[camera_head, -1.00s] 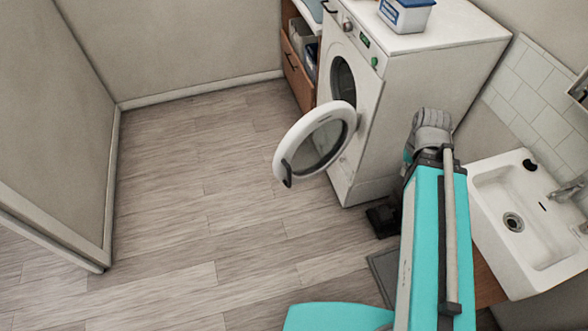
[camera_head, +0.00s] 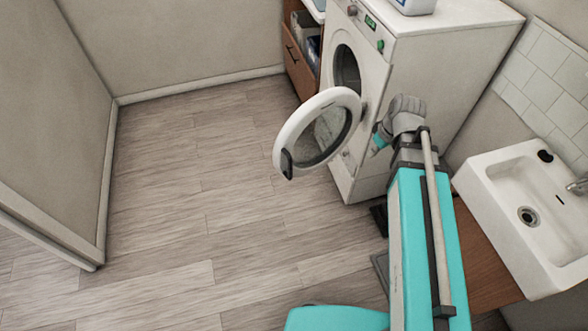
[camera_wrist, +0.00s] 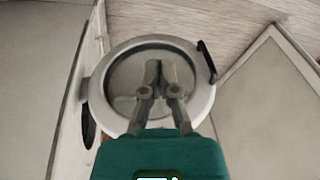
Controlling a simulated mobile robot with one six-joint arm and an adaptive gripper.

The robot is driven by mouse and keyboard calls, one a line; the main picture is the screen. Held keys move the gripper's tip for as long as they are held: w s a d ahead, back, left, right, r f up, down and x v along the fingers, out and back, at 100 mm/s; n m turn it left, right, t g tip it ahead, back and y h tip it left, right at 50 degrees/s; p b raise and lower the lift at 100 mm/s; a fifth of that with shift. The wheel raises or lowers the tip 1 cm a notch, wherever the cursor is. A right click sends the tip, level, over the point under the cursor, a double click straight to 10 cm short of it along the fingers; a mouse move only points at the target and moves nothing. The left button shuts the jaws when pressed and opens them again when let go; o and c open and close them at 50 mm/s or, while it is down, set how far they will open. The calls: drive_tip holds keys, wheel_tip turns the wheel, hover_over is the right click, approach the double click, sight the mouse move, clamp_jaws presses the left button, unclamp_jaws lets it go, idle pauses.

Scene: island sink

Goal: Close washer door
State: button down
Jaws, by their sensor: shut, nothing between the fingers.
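The white washer (camera_head: 415,90) stands against the right wall with its round front opening (camera_head: 346,72) uncovered. Its round door (camera_head: 296,121), with a white ring, clear middle and dark handle, is swung out wide from the front. In the wrist view the door (camera_wrist: 205,100) lies beyond my gripper (camera_wrist: 160,65), whose two fingers are together and empty in front of the door's middle. I cannot tell if they touch it. In the head view my arm and wrist are beside the washer's front, and the fingers are hidden.
A white sink (camera_head: 480,185) with a tap stands to the right of my arm. A wooden cabinet (camera_head: 300,50) with containers is left of the washer. A box (camera_head: 412,5) sits on top of the washer. The floor (camera_head: 190,200) at left is clear.

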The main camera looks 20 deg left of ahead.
drive_tip(key=w+a+f+n+y+b, duration=0.2)
drive_tip(key=w+a+f+n+b, duration=0.1)
drive_tip(key=a+f+n+b, duration=0.55)
drive_tip(key=n+y+b, duration=0.3)
drive_tip(key=n+b, duration=0.3)
drive_tip(key=n, duration=0.3)
approach(286, 165)
drive_tip(key=v, duration=0.4)
drive_tip(key=shift+w, duration=0.2)
drive_tip(key=shift+r, duration=0.1)
drive_tip(key=shift+b+x, duration=3.8)
drive_tip(key=shift+x, duration=1.2)
drive_tip(key=shift+s, duration=0.15)
